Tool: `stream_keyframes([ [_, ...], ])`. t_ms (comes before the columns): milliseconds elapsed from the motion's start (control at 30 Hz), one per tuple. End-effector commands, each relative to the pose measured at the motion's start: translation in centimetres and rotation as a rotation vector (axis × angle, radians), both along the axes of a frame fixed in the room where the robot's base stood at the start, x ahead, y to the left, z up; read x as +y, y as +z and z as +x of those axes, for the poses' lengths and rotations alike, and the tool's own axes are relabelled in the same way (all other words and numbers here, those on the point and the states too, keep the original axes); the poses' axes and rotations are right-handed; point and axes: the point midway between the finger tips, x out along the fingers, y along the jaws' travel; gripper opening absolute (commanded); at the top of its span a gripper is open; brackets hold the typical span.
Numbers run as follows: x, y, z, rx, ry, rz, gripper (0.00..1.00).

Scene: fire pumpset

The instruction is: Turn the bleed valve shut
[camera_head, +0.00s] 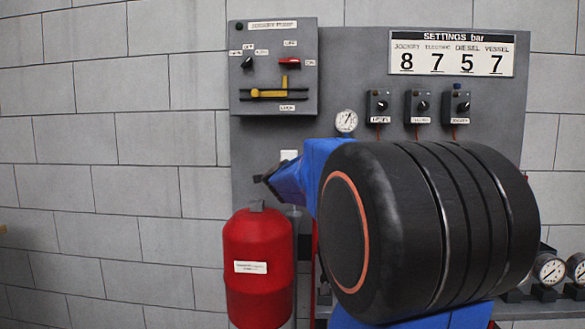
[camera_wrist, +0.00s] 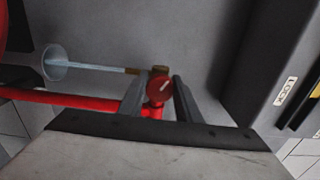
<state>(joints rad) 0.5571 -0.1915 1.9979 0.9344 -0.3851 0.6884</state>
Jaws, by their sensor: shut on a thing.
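The bleed valve has a round red knob (camera_wrist: 160,88) with a pale line across its face, seen in the wrist view. A brass fitting (camera_wrist: 159,70) sits just behind it. My gripper (camera_wrist: 159,96) has one finger on each side of the knob and is shut on it. The pale line runs at a slant in the picture. In the head view my blue and black arm hides much of the middle, and I cannot make out the valve there.
A thin pipe runs from the brass fitting to a clear funnel (camera_wrist: 55,63). A red pipe (camera_wrist: 62,97) lies close below. A grey control box (camera_head: 275,68) is above, and a red tank (camera_head: 259,268) stands below. A gauge (camera_head: 346,121) is on the panel.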

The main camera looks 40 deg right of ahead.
Motion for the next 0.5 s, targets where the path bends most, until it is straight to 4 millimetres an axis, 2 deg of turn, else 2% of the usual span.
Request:
stream_keyframes([
  [500,-0.05,-0.11,-0.07,-0.369,-0.002,0.319,0.08],
])
